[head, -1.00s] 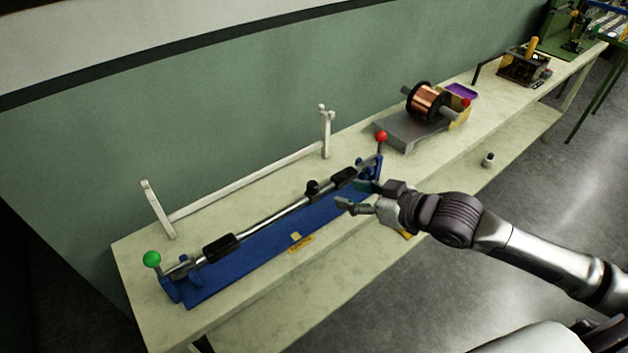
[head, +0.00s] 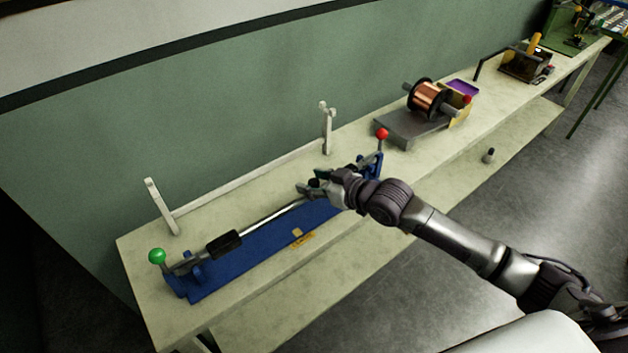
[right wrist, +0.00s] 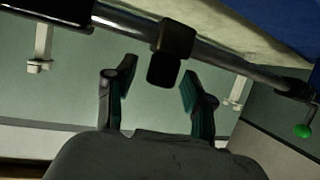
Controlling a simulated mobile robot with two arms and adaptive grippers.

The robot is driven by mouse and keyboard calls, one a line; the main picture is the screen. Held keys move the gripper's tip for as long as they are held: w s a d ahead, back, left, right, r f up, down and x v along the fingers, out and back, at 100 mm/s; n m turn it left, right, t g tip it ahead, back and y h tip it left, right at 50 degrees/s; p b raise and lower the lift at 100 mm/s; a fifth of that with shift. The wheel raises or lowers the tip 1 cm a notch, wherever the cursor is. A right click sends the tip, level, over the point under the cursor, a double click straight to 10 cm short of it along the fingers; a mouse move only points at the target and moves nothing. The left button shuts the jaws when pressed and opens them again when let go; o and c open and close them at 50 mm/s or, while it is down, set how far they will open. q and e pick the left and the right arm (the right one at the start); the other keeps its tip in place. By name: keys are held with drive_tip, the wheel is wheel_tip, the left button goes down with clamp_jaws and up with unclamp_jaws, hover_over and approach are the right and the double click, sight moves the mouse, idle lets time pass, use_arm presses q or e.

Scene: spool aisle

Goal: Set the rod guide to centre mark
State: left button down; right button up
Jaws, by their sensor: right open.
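A blue fixture (head: 250,252) holds a long metal rod (head: 268,217) above its bed. The rod guide (right wrist: 173,45) is a small black block with a rounded knob on the rod. In the right wrist view its knob lies between the tips of my open right gripper (right wrist: 158,74), with gaps on both sides. In the head view my right gripper (head: 312,188) is at the rod and largely hides the guide. A yellow mark (head: 300,237) sits on the fixture's front edge, left of the gripper. My left gripper is not in view.
Levers with green (head: 157,256) and red (head: 382,133) balls stand at the fixture's ends. A white stand (head: 327,130) is behind. A copper spool (head: 428,98) is further right on the bench.

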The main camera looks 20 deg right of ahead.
sight(290, 205)
clamp_jaws()
drive_tip(key=a+p, duration=0.1)
drive_tip(key=a, duration=0.1)
drive_tip(key=s+a+p, duration=0.1)
drive_tip(key=a, duration=0.1)
drive_tip(key=s+a+p, duration=0.1)
drive_tip(key=a, duration=0.1)
drive_tip(key=shift+s+a+r+p, duration=0.1)
drive_tip(key=shift+s+p, duration=0.05)
drive_tip(key=shift+p, duration=0.2)
drive_tip(key=shift+a, duration=0.3)
drive_tip(key=shift+d, duration=0.1)
unclamp_jaws()
